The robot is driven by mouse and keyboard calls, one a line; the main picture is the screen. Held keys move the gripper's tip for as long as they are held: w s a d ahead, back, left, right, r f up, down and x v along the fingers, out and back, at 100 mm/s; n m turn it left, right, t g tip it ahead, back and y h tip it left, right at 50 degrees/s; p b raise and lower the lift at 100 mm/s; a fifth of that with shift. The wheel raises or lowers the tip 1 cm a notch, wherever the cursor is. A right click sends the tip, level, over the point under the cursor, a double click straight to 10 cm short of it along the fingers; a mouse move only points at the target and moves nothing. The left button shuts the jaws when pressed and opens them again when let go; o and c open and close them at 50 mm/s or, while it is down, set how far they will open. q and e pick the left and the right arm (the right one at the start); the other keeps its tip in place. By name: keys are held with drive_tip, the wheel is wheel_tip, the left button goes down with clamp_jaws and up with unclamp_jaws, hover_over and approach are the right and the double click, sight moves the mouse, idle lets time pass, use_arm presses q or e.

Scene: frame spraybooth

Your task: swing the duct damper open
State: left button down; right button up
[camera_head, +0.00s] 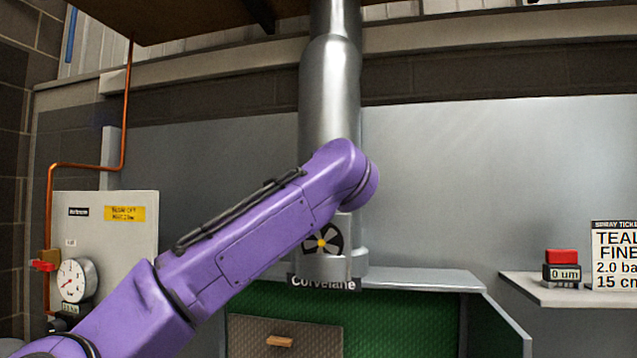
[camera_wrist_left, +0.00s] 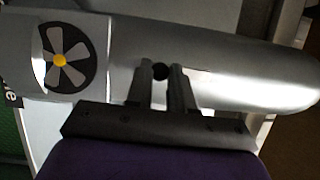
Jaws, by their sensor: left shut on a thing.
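The silver duct (camera_head: 330,95) rises from the booth top to the ceiling in the head view. In the left wrist view the duct (camera_wrist_left: 235,70) lies across the picture, with its fan emblem (camera_wrist_left: 63,58) at left. My left gripper (camera_wrist_left: 161,76) is at the duct's side. Its two dark fingers are close together on a small dark round part, seemingly the damper handle (camera_wrist_left: 160,70). Most of that part is hidden between the fingers. In the head view my purple left arm covers the gripper and the handle. The damper plate is not visible. My right gripper is out of view.
The booth top (camera_head: 425,279) and green filter front (camera_head: 405,320) are below the duct. A panel with a gauge (camera_head: 74,279), red valve handle (camera_head: 42,266) and copper pipe (camera_head: 127,100) is at left. A shelf (camera_head: 560,293) at right holds a red-topped meter (camera_head: 562,266) and a sign (camera_head: 614,256).

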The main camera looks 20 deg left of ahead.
use_arm(q)
drive_tip(key=shift+f, duration=0.1)
drive_tip(key=c, duration=1)
unclamp_jaws()
drive_tip(key=b+v, duration=0.5)
drive_tip(key=v, duration=0.5)
drive_tip(key=shift+s, duration=0.25)
drive_tip(key=shift+d, duration=0.15)
